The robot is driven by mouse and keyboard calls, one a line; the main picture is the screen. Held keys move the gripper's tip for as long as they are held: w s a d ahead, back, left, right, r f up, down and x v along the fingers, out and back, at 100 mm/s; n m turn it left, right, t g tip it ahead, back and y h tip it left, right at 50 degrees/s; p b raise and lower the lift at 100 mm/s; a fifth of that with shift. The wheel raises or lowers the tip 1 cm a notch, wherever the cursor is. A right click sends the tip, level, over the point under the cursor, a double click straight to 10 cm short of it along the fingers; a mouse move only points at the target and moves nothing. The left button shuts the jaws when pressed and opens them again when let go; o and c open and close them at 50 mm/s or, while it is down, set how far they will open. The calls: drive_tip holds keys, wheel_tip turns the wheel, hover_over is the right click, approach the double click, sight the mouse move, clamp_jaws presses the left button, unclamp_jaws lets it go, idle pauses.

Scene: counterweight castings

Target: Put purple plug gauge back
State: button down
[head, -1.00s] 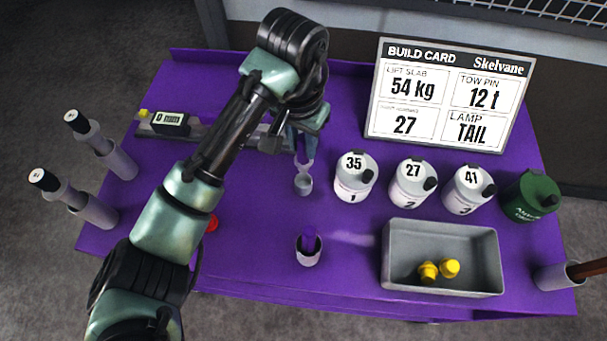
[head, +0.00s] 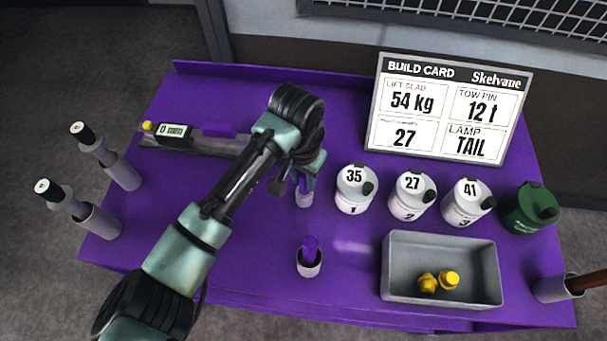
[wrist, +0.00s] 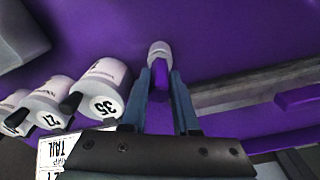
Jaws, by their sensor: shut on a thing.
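My gripper (head: 306,184) is shut on a slim purple plug gauge (wrist: 159,84), seen between the two fingers in the wrist view. The gauge's lower end meets a small grey cup (head: 304,199), which also shows in the wrist view (wrist: 159,49). I cannot tell how deep it sits in the cup. My arm and fingers hide much of it in the head view. A second purple piece (head: 310,247) stands slightly tilted in another grey cup (head: 309,267), nearer the front edge.
White canisters (head: 354,190) stand close to the right of my gripper. A grey bin (head: 440,294) holds yellow pieces. A gauge bar with a display (head: 174,133) lies at left behind. The build card (head: 448,108) stands at the back. Purple tabletop between the cups is clear.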

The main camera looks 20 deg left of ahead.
sight(301, 196)
drive_tip(key=c, duration=0.7)
unclamp_jaws()
drive_tip(key=shift+f, duration=0.1)
drive_tip(key=shift+o, duration=0.2)
wheel_tip(301, 196, up, 13)
drive_tip(key=s, duration=0.1)
drive_tip(key=shift+f+b, duration=0.15)
drive_tip(key=shift+b, duration=0.15)
